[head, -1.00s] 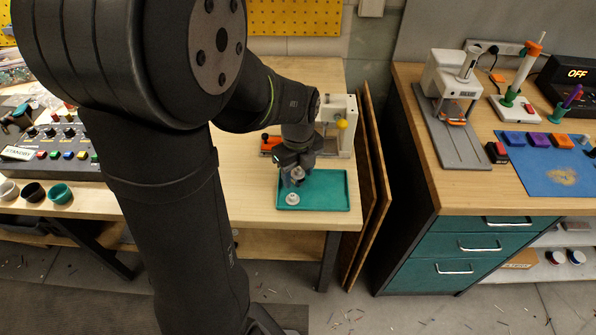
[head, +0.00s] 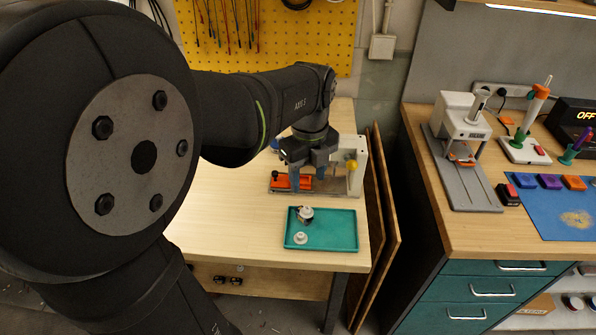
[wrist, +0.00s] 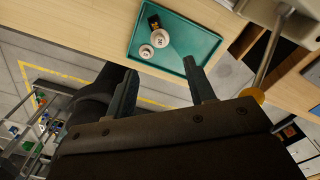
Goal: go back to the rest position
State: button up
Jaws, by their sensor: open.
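My gripper (head: 308,172) hangs in the air behind and above the teal tray, in front of the orange and white fixture. In the wrist view my gripper (wrist: 160,72) shows two dark fingers spread apart with nothing between them. The teal tray (head: 335,236) lies on the wooden bench. The tray (wrist: 190,30) also shows in the wrist view beyond the fingers.
A white fixture with a yellow knob (head: 352,166) stands right beside my gripper, with an orange piece (head: 285,182) at its left. Brown boards (head: 383,200) lean at the bench's right end. A second bench (head: 450,222) holds a press (head: 463,115). The bench left of the tray is clear.

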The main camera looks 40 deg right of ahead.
aim_at(307, 208)
jog(key=shift+f, duration=0.1)
notch_tip(307, 208, down, 12)
jog(key=shift+f, duration=0.25)
jog(key=shift+r, duration=2.1)
